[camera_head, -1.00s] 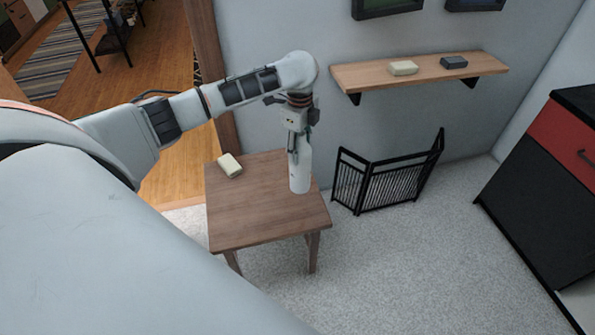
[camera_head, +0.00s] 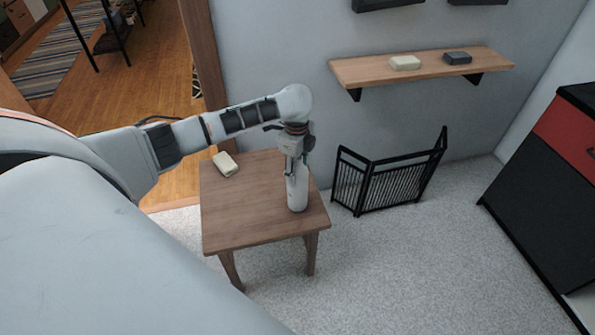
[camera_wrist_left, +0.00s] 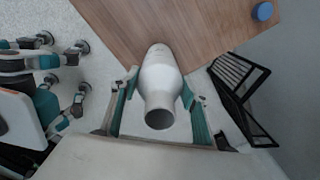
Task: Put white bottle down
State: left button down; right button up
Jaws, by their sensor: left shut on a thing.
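The white bottle (camera_head: 297,190) is upright in my left gripper (camera_head: 296,172), over the right part of the small wooden table (camera_head: 235,215) in the head view. Its base is at or very near the tabletop; I cannot tell whether it touches. In the left wrist view the bottle (camera_wrist_left: 158,85) sits between the two teal-padded fingers of the left gripper (camera_wrist_left: 160,100), its round end toward the camera. The wooden tabletop (camera_wrist_left: 205,30) is beyond it. My right gripper is not clearly seen in either view.
A cream block (camera_head: 225,164) lies at the table's back left. A black folding screen (camera_head: 390,180) stands on the carpet to the right. A wall shelf (camera_head: 430,69) holds two small blocks. The table's front left is bare. The wrist view shows a blue round thing (camera_wrist_left: 263,11).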

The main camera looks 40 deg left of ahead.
jog(key=shift+r, duration=0.1)
pick_arm(q)
jog(key=c, duration=1.4)
grip_release()
jog(key=shift+f, duration=0.1)
jog(key=o, duration=0.3)
pick_arm(e)
jog(key=shift+s+a+f, duration=0.1)
jog(key=shift+s+f, duration=0.4)
jog(key=shift+f, duration=0.05)
